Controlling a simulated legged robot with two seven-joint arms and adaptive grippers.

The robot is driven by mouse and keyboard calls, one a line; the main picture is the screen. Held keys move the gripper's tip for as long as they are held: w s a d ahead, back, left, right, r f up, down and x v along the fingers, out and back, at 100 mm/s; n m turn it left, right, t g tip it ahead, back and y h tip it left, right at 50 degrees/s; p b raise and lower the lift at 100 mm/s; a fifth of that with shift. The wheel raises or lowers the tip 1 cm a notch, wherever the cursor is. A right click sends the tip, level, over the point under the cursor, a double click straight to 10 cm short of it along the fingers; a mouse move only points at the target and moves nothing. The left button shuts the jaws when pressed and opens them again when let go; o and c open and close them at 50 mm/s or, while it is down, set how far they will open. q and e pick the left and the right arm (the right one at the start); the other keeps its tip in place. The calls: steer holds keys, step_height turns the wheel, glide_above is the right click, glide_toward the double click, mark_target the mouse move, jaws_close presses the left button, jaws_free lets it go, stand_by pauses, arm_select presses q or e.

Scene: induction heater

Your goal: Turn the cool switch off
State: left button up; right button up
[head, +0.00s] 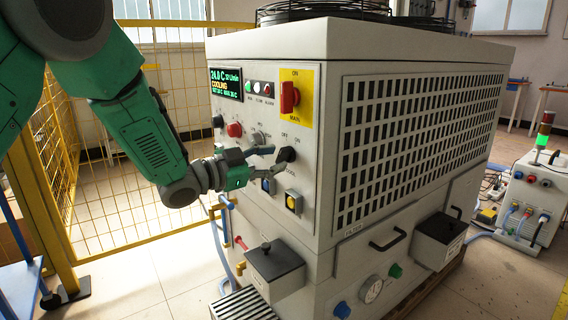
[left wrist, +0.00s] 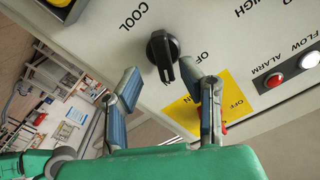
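The cool switch is a black rotary knob (head: 286,156) low on the front control panel, near the cabinet's corner, with COOL printed by it. In the left wrist view the knob (left wrist: 162,50) shows close up, upside down, its ridge pointing down in the picture. My left gripper (head: 272,158) is at the panel beside the knob. In the left wrist view the gripper (left wrist: 163,78) is open, one finger on each side of the knob's lower end. The right finger looks very near the knob; I cannot tell whether it touches. My right gripper is not in view.
A red main switch (head: 289,97) on a yellow plate sits above. A green display (head: 226,83) reads COOLING. Other knobs, a red button (head: 234,130) and a yellow button (head: 293,202) are close by. A yellow fence (head: 120,180) stands behind my arm.

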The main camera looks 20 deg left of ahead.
arm_select(q)
steer(key=shift+w+d+f, duration=0.15)
steer(key=shift+w+d, duration=0.2)
steer(key=shift+w, duration=0.3)
steer(key=shift+w+b, duration=0.3)
steer(key=shift+w, duration=0.4)
steer(key=shift+d, duration=0.3)
steer(key=shift+s+d, duration=0.1)
steer(key=c, duration=0.8)
jaws_close()
steer(key=shift+a, duration=0.25)
